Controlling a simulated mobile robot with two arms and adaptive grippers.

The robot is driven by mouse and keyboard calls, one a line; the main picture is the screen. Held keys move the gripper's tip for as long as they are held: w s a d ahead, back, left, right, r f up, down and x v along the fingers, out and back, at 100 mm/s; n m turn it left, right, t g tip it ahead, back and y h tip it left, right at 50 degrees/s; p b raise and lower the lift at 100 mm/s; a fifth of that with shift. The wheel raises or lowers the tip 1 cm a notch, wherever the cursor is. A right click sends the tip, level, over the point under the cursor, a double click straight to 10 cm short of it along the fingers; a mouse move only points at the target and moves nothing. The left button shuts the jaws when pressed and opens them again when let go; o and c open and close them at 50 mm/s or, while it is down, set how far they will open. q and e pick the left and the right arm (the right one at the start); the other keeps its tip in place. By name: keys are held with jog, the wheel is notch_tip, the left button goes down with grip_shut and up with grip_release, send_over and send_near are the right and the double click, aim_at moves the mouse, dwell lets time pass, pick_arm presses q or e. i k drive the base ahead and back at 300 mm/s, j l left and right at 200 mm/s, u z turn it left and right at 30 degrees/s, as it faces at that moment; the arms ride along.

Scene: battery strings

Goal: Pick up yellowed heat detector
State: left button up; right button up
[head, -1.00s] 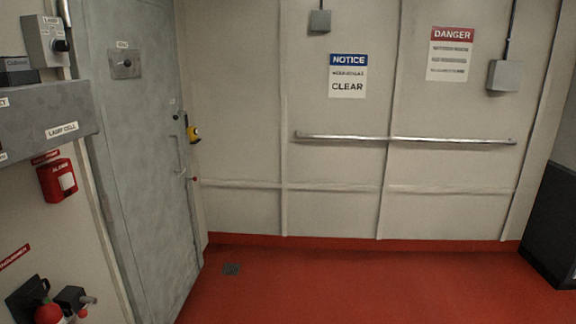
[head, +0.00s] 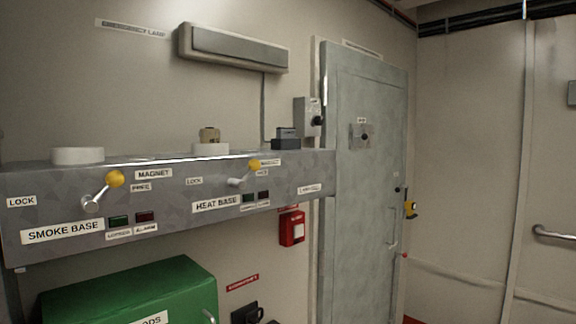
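Neither of my grippers is in view.
The grey shelf front (head: 300,178) carries two yellow-knobbed levers (head: 115,179) (head: 254,164). A dark box (head: 286,138) stands at its right end. Below are a green cabinet (head: 130,290) and a red alarm box (head: 292,228). A grey door (head: 365,210) is shut.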

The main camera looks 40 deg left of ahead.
aim_at(210, 134)
jog(key=u, duration=1.75)
jog(key=l+u, duration=0.1)
jog(key=u, duration=0.35)
jog(key=l+u, duration=0.15)
jog(key=u, duration=0.3)
